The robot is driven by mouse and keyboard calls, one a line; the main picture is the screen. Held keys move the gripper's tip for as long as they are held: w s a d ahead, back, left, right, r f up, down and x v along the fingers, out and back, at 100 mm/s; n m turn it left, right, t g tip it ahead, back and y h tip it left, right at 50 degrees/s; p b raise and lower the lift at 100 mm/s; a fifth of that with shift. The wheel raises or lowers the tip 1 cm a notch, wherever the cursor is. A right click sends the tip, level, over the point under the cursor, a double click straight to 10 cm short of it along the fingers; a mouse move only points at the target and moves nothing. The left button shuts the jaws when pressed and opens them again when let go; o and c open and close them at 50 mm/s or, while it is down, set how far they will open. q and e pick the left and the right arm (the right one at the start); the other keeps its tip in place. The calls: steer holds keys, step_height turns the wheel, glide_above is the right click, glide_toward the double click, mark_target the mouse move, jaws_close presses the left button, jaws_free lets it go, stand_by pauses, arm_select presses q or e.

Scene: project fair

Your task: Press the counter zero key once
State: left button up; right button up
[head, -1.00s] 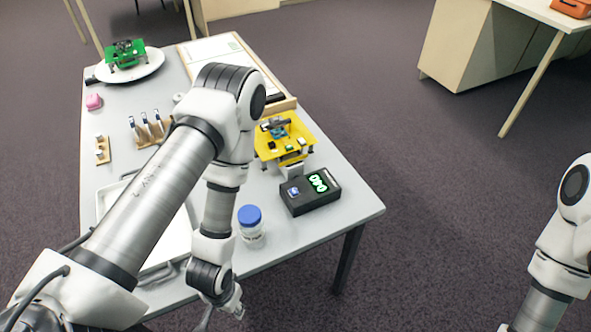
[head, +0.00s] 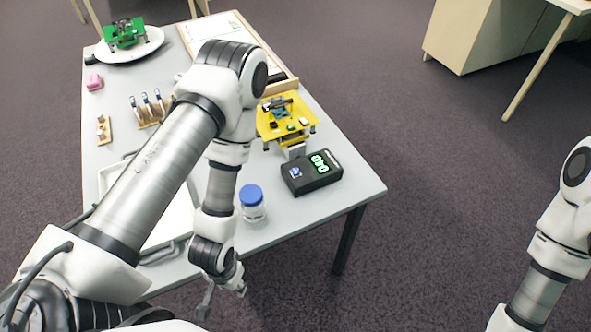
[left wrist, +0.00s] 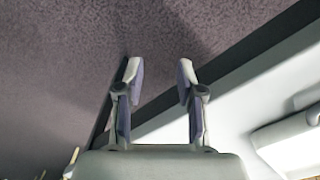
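The counter is a black box (head: 311,180) with glowing green digits on its top, near the right front corner of the grey table. A small blue-and-white key (head: 296,173) sits on its top, left of the digits. My left gripper (head: 222,300) hangs beyond the table's front edge, to the left of and nearer than the counter, and touches nothing. In the left wrist view its two fingers (left wrist: 158,68) stand apart with nothing between them. My right arm shows at the right edge, but its gripper is out of frame.
A blue-lidded jar (head: 253,203) stands left of the counter, near the left forearm. A yellow board (head: 270,128) stands just behind the counter. A white tray (head: 165,232) lies under the left arm. Floor is clear right of the table.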

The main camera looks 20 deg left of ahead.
arm_select(q)
jaws_close()
stand_by(1.0)
